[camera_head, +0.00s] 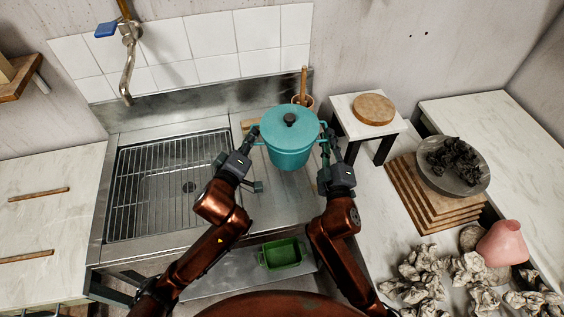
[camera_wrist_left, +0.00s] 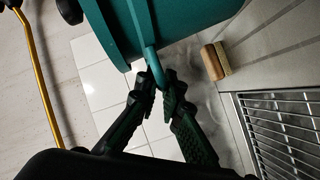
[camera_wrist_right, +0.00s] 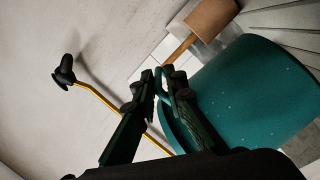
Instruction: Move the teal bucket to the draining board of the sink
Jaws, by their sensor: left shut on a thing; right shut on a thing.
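The teal bucket (camera_head: 290,148) has a lid with a dark knob and a handle on each side. It is upright over the draining board (camera_head: 283,198), the flat metal part to the right of the sink's basin. My left gripper (camera_head: 256,138) is shut on its left handle, which also shows in the left wrist view (camera_wrist_left: 155,75). My right gripper (camera_head: 325,140) is shut on its right handle, also seen in the right wrist view, where the bucket (camera_wrist_right: 250,95) fills the right side. I cannot tell whether its bottom touches the board.
The sink basin with a wire rack (camera_head: 165,185) lies left. Behind the bucket stands a pot with a wooden handle (camera_head: 303,90). A small table with a round board (camera_head: 374,108) is at right. A green tray (camera_head: 282,254) sits on the lower shelf.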

